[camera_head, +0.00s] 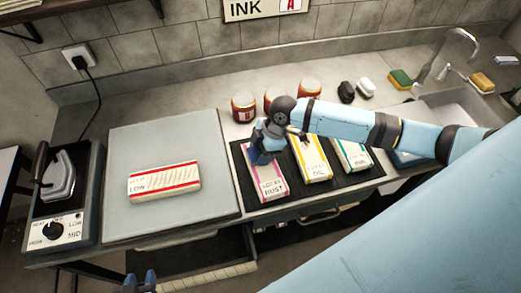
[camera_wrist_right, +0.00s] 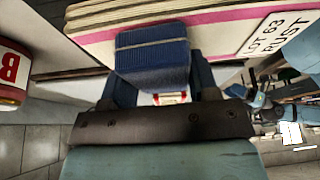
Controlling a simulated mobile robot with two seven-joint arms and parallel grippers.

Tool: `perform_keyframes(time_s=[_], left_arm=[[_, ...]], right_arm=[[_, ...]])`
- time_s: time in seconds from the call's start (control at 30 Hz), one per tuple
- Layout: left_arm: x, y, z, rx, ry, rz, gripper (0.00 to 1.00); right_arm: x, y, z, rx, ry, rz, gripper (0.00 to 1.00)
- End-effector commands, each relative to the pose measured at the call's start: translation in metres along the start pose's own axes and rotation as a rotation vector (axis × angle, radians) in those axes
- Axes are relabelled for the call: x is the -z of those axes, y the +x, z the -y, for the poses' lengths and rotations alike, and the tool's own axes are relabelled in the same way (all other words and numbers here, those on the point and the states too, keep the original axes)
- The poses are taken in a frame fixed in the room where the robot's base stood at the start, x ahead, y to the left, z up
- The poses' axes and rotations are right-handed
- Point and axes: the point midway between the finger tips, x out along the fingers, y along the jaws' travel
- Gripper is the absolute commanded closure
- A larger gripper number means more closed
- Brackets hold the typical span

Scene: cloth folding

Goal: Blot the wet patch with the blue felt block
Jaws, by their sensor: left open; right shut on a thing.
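The blue felt block (camera_head: 258,157) is in my right gripper (camera_head: 264,143), which is shut on it over the far end of the folded white cloth with the pink band (camera_head: 271,188). In the right wrist view the block (camera_wrist_right: 152,58) sits between my fingers (camera_wrist_right: 158,88), close against or touching the cloth marked LOT 63 RUST (camera_wrist_right: 215,28); I cannot tell which. No wet patch can be made out. It may be hidden by the block and gripper. My left gripper (camera_head: 140,280) is open and empty at the bottom edge of the head view.
The pink-banded cloth shares a black mat (camera_head: 326,182) with a yellow-banded cloth (camera_head: 310,158) and a teal-banded one (camera_head: 350,153). A red-banded cloth (camera_head: 164,181) lies on the pale board (camera_head: 170,220). An iron (camera_head: 58,178) stands left; red jars (camera_head: 244,107) stand behind.

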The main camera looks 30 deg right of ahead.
Motion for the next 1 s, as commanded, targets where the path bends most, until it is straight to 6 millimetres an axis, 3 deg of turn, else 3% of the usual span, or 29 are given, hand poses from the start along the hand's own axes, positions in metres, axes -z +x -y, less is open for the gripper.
perform_keyframes(time_s=[0.37, 1.0], left_arm=[[0.001, -0.002, 0.001, 0.002, 0.001, 0.003, 0.57], [0.04, -0.032, 0.007, 0.024, 0.0, -0.001, 0.57]], right_arm=[[0.0, -0.001, 0.003, 0.007, 0.002, 0.005, 0.64], [0.021, -0.051, 0.001, 0.002, 0.001, 0.001, 0.64]])
